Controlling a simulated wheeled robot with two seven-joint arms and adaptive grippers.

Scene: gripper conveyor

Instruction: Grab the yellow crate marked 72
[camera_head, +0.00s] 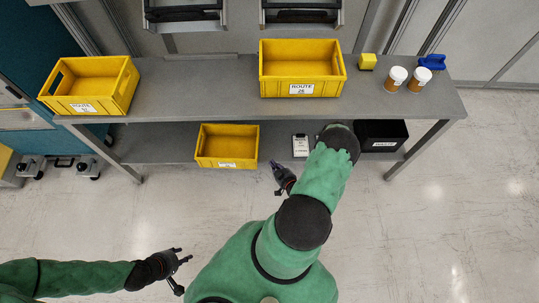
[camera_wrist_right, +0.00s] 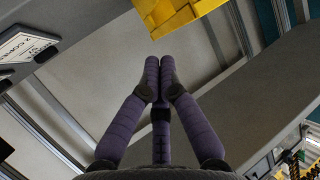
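Three yellow crates show in the head view. One crate (camera_head: 119,92) stands at the left end of the table top, and one (camera_head: 301,88) stands right of the middle, its label reading ROUTE with a number like 26. A third crate (camera_head: 226,162) sits on the lower shelf, its label too small to read. I cannot make out 72 on any of them. My right gripper (camera_head: 279,176) is right of and just in front of the lower crate, apart from it. Its fingers (camera_wrist_right: 159,62) are together and empty; a yellow crate (camera_wrist_right: 180,12) shows beyond them. My left gripper (camera_head: 184,269) is open and empty over the floor.
The grey table (camera_head: 200,88) also holds a yellow block (camera_head: 367,62), two white-lidded jars (camera_head: 397,75) and a blue item (camera_head: 432,62). The lower shelf bears a white-labelled item (camera_head: 300,146) and a black crate (camera_head: 384,134). The floor in front is clear.

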